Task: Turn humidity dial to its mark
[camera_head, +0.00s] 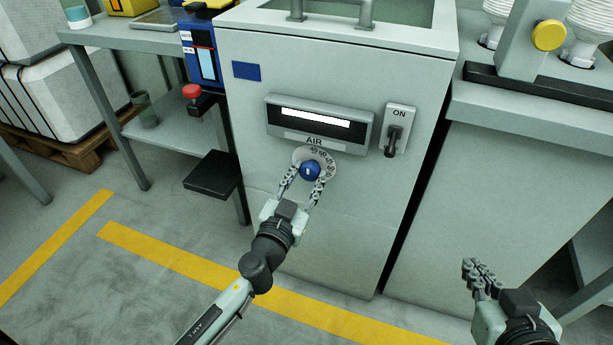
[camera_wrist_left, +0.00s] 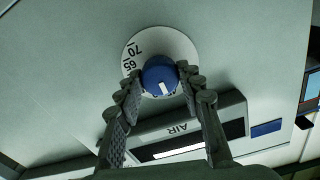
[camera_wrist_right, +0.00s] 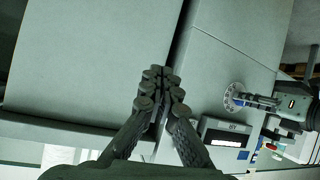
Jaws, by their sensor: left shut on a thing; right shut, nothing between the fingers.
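The humidity dial is a blue knob (camera_head: 310,171) with a white pointer line on a white numbered disc (camera_head: 329,160), below the AIR panel (camera_head: 317,127) on the grey cabinet. My left gripper (camera_head: 309,175) has its fingers closed on the two sides of the knob. In the left wrist view the knob (camera_wrist_left: 160,76) sits between the fingertips, and 65 and 70 show on the disc (camera_wrist_left: 134,55). Other numbers are hidden by the knob and fingers. My right gripper (camera_head: 480,272) is shut and empty, low at the right, apart from the cabinet.
An ON switch (camera_head: 396,131) with a black lever is right of the panel. A table (camera_head: 100,39) with a red button (camera_head: 191,91) on a box stands left. Another grey cabinet (camera_head: 520,170) is at the right. Yellow floor lines (camera_head: 180,262) cross the open floor.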

